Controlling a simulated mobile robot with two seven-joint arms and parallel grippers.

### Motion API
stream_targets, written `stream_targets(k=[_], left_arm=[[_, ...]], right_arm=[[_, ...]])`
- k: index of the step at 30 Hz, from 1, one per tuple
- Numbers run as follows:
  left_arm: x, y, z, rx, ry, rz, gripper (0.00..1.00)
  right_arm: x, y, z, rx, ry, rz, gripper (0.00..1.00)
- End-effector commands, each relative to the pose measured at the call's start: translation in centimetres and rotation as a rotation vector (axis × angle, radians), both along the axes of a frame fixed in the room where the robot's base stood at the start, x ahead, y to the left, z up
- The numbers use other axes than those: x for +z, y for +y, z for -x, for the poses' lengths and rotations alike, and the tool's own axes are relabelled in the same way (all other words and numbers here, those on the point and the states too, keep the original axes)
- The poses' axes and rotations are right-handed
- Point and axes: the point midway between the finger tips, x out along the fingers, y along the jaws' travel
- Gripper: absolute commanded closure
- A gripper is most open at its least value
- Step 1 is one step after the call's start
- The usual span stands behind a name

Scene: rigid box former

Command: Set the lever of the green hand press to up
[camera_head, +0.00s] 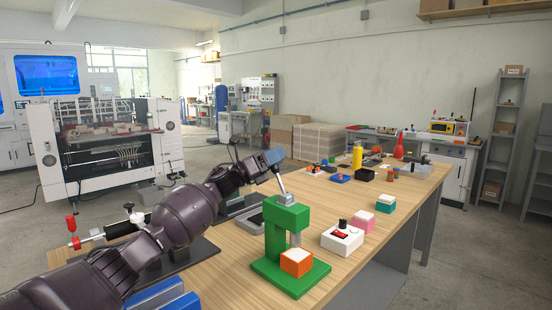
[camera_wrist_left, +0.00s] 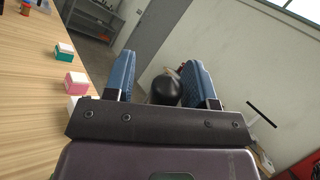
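The green hand press (camera_head: 277,241) stands on the wooden table, with an orange block with a white top (camera_head: 296,262) on its base under the ram. Its grey lever (camera_head: 281,184) rises from the press head, tilted up and to the left. My left gripper (camera_head: 274,157) is at the lever's upper end. In the left wrist view the lever's black ball knob (camera_wrist_left: 166,89) lies between the spread blue fingers of the left gripper (camera_wrist_left: 161,70), nearer the right finger. A gap shows on its left side. In the head view the fingers hide the knob. My right gripper is not in view.
A white box with a black knob (camera_head: 342,239), a pink block (camera_head: 363,221) and a teal block (camera_head: 386,204) stand right of the press. A blue object (camera_head: 166,301) lies at the lower left. More items crowd the table's far end.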

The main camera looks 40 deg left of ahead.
Motion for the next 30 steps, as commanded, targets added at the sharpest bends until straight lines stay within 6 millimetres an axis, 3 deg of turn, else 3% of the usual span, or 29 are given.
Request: stream_targets(k=[8,21,30], left_arm=[[-0.4,0.4,0.7,0.001,0.001,-0.001,0.49],[-2.9,4.0,6.0,0.001,0.002,-0.001,0.49],[-3.9,5.4,8.2,0.000,0.000,0.000,0.49]], right_arm=[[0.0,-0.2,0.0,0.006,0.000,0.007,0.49],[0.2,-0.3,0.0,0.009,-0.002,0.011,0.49],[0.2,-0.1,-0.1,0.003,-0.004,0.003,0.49]])
